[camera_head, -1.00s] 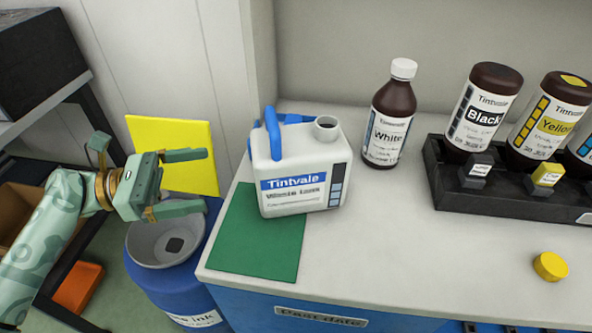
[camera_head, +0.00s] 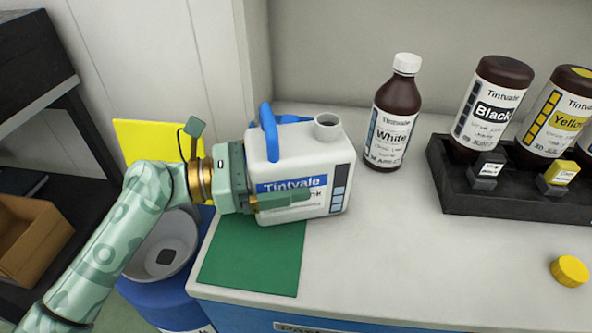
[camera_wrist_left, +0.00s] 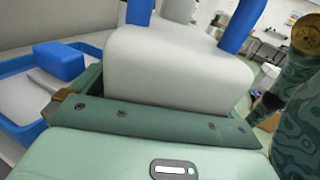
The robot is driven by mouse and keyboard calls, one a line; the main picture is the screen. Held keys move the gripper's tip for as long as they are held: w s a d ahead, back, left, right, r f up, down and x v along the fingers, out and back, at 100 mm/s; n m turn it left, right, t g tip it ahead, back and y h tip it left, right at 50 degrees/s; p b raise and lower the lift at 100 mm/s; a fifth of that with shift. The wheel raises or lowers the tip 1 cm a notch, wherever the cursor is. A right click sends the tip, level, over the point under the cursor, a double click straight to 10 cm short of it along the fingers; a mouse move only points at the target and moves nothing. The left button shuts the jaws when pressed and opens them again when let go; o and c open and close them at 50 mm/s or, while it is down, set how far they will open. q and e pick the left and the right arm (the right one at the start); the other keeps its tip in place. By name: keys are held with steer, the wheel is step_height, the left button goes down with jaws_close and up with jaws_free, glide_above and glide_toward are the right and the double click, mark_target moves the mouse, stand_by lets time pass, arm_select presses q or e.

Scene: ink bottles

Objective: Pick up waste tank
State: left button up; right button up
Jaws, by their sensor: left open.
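The waste tank (camera_head: 320,165) is a white jug with a blue handle, an uncapped grey neck and a blue Tintvale label. It stands upright on the counter, at the back edge of a green mat (camera_head: 250,262). My left gripper (camera_head: 288,163) is at its left side, jaws open. One finger runs across the front over the label; the other is hidden behind the tank. In the left wrist view the tank's white body (camera_wrist_left: 180,65) fills the space just beyond the gripper's palm. I cannot tell whether the fingers touch it. My right gripper is out of view.
A brown White bottle (camera_head: 390,120) stands right of the tank. A black rack (camera_head: 500,195) with ink bottles is farther right, a yellow cap (camera_head: 570,271) in front. A blue drum with a grey funnel (camera_head: 160,250) stands below the counter's left edge. A blue tray (camera_wrist_left: 20,80) lies behind the tank.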

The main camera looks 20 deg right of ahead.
arm_select(q)
steer(key=c, duration=1.2)
steer(key=shift+r, duration=0.15)
steer(key=shift+c, duration=0.7)
